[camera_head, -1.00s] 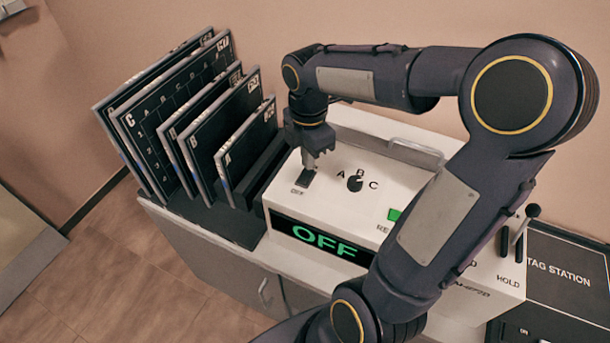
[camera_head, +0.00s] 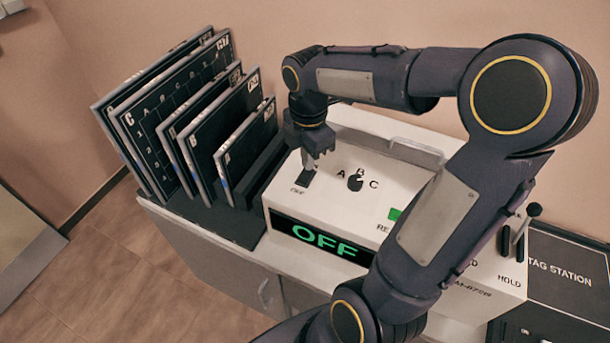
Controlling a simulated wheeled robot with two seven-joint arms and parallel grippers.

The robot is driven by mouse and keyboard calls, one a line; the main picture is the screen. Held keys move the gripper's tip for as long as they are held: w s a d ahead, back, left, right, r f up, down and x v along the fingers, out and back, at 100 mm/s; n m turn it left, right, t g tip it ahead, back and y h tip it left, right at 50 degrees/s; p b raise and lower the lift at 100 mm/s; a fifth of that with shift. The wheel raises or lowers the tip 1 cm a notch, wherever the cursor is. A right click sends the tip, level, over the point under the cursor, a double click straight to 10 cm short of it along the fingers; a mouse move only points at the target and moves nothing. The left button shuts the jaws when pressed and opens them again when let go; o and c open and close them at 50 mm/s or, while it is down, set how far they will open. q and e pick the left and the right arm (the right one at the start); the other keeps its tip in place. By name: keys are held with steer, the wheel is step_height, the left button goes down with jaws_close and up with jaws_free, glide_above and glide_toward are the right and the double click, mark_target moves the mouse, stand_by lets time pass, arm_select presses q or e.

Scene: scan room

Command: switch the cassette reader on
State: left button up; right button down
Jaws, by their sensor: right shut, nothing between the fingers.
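The cassette reader (camera_head: 330,209) is a white box on the cabinet, with a dark front display (camera_head: 318,239) reading OFF in green. A small dark rocker switch (camera_head: 303,178) sits at the left of its top, with a label reading OFF in front of it. A black selector knob (camera_head: 355,183) marked A, B, C is to its right. My right gripper (camera_head: 309,168) is shut and empty, pointing down at the switch. Its tips are at or just above the switch; I cannot tell whether they touch. My left gripper is not in view.
Several dark upright panels (camera_head: 190,120) stand in a rack left of the reader. A black tag station (camera_head: 570,276) is at far right. My arm covers part of the reader.

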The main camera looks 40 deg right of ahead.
steer(key=shift+f+b, duration=0.5)
steer(key=shift+f, duration=0.25)
steer(key=shift+r, duration=0.15)
step_height(320, 180, up, 7)
steer(key=p, duration=0.6)
steer(key=shift+p, duration=0.3)
stand_by(0.4)
steer(key=s+a+m+t+y, duration=0.2)
steer(key=s+a+m, duration=0.3)
steer(key=m, duration=0.4)
steer(key=s+a+r+m+t+y, duration=0.1)
steer(key=s+a+m+t, duration=0.2)
steer(key=s+a+m, duration=0.2)
steer(key=s+m, duration=0.3)
steer(key=m, duration=0.2)
steer(key=shift+s+a+t+y, duration=0.15)
steer(key=shift+t+y, duration=0.15)
steer(key=shift+y, duration=0.1)
